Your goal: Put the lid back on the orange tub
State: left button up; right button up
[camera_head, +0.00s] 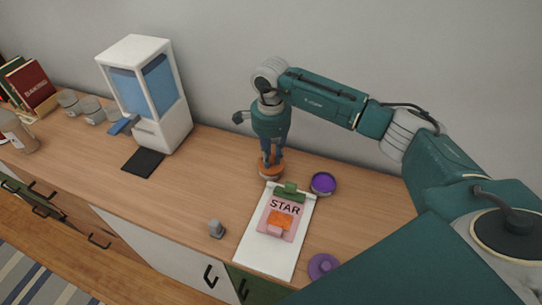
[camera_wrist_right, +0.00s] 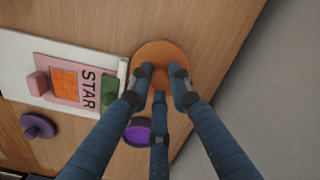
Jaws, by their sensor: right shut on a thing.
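My right gripper (camera_head: 270,158) points down at the back middle of the counter, its fingers shut on the knob of the round orange lid (camera_head: 264,170). The lid is directly over the orange tub (camera_head: 270,177), which shows only as a thin rim below it. I cannot tell whether the lid rests flush on the tub. In the right wrist view, the fingers (camera_wrist_right: 163,80) close around the knob in the middle of the orange lid (camera_wrist_right: 150,52), and the lid hides the tub. My left gripper is not in view.
An open tub with purple contents (camera_head: 323,183) stands to the right; a purple lid (camera_head: 323,267) lies near the front edge. A white board (camera_head: 255,250) with a pink STAR card (camera_head: 282,222) lies between. A grey knobbed object (camera_head: 216,229) and a white dispenser (camera_head: 175,125) are left.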

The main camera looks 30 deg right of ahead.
jog(key=o, duration=1.4)
jog(key=shift+r, duration=0.15)
jog(key=shift+r+p, duration=1.9)
jog(key=shift+r, duration=1.45)
grip_shut()
jog(key=shift+f, duration=0.2)
